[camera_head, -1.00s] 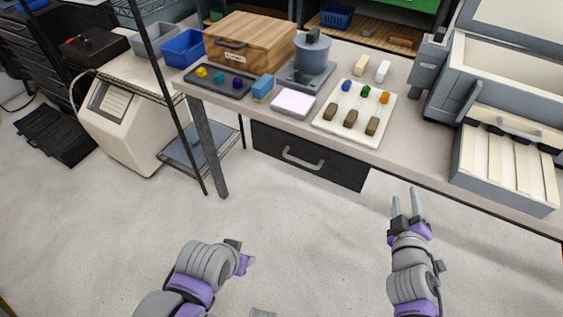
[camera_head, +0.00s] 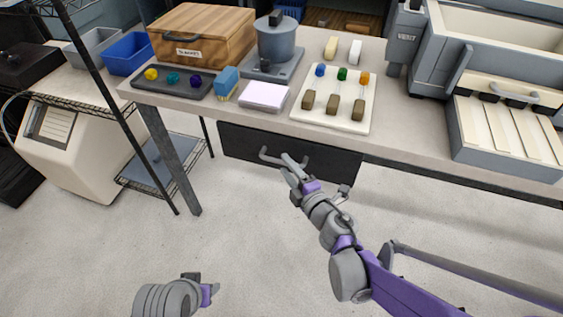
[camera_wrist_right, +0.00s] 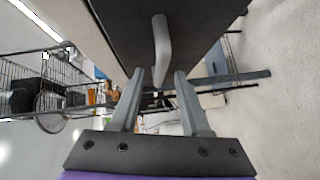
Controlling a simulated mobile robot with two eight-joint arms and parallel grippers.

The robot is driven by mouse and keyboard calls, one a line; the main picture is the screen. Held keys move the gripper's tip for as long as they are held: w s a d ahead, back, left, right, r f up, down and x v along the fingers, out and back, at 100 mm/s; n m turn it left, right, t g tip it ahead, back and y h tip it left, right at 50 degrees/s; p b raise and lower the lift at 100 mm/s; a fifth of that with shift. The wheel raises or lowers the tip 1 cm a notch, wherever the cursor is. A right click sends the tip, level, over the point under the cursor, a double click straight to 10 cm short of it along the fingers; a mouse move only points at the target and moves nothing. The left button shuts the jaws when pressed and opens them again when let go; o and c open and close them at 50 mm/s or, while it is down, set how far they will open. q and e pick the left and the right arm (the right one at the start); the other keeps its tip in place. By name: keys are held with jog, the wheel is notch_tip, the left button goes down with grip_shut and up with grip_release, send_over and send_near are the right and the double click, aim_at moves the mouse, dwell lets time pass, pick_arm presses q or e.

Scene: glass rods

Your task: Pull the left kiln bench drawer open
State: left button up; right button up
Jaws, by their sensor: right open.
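The dark kiln bench drawer (camera_head: 335,163) is flush under the bench's front edge and looks closed. Its grey bar handle (camera_head: 267,156) shows at its left part, partly covered by my right gripper (camera_head: 291,166). In the right wrist view the handle (camera_wrist_right: 162,40) reaches down to between the fingertips of the open right gripper (camera_wrist_right: 159,76), with space beside it. Whether a finger touches it, I cannot tell. My left gripper (camera_head: 205,292) is low at the left, away from the drawer; its fingers are not clear.
The bench top (camera_head: 400,140) above the drawer holds a wooden box (camera_head: 200,38), a cream board (camera_head: 335,120) with small pieces, and a grey kiln (camera_head: 490,60). A bench leg (camera_head: 170,155) and a wire shelf (camera_head: 75,95) stand left. The floor before the drawer is clear.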

aim_at(282, 161)
jog(key=shift+x, duration=1.6)
jog(key=shift+c, duration=0.2)
grip_shut()
